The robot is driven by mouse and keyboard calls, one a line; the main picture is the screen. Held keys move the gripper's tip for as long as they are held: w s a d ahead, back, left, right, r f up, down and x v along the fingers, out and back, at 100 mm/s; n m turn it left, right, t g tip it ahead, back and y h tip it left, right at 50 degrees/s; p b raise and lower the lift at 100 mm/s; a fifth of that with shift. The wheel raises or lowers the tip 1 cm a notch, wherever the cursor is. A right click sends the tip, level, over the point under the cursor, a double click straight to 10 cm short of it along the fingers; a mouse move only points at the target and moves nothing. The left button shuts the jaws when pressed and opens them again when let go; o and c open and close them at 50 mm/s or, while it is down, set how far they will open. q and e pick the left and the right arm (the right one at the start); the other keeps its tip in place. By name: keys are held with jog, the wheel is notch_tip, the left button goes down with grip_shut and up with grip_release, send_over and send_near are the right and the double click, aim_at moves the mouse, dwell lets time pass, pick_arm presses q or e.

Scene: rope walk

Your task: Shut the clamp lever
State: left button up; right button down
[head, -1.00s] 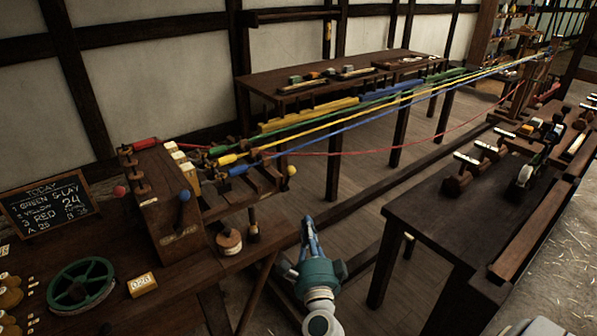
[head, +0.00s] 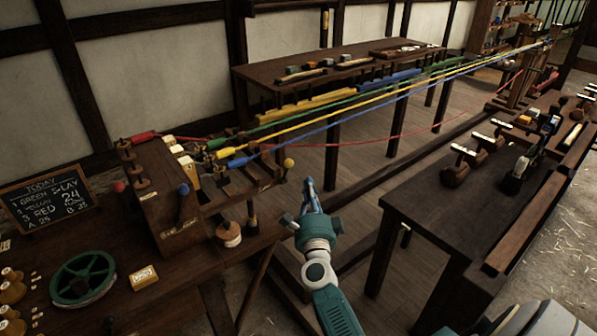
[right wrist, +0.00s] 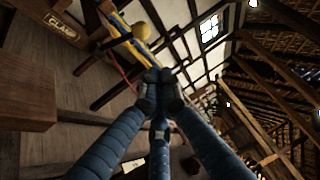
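A wooden clamp block (head: 163,205) stands on the left bench, with a lettered plate low on its face. A lever with a blue ball knob (head: 183,190) stands at this face. A yellow ball knob (head: 288,163) sticks out at the right of the rope end; it also shows in the right wrist view (right wrist: 141,31). Which lever is the clamp's I cannot tell for sure. A plate reading CLAMP (right wrist: 63,29) shows in the right wrist view. My right gripper (head: 308,182) is below and right of the yellow knob, apart from it. Its blue fingers (right wrist: 158,76) meet at the tips, empty.
Green, yellow and blue ropes (head: 330,124) run taut to the far post. A dark table (head: 425,215) stands right of my arm. The left bench holds a green wheel (head: 83,279) and a chalkboard (head: 46,203). Open floor lies between bench and table.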

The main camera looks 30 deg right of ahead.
jog(key=w, duration=0.2)
jog(key=w+r, duration=0.1)
jog(key=w, duration=0.2)
jog(key=shift+w+p, duration=0.3)
jog(key=shift+w, duration=0.05)
jog(key=shift+r, duration=0.1)
notch_tip(320, 180, up, 3)
jog(key=g+p, duration=0.1)
jog(key=p, duration=0.5)
send_over(286, 172)
jog(key=shift+w+r+n+y, duration=0.15)
jog(key=shift+r+n+y, duration=0.05)
jog(key=shift+n+y, duration=0.2)
jog(key=shift+w+a+r, duration=0.1)
jog(key=shift+w, duration=1)
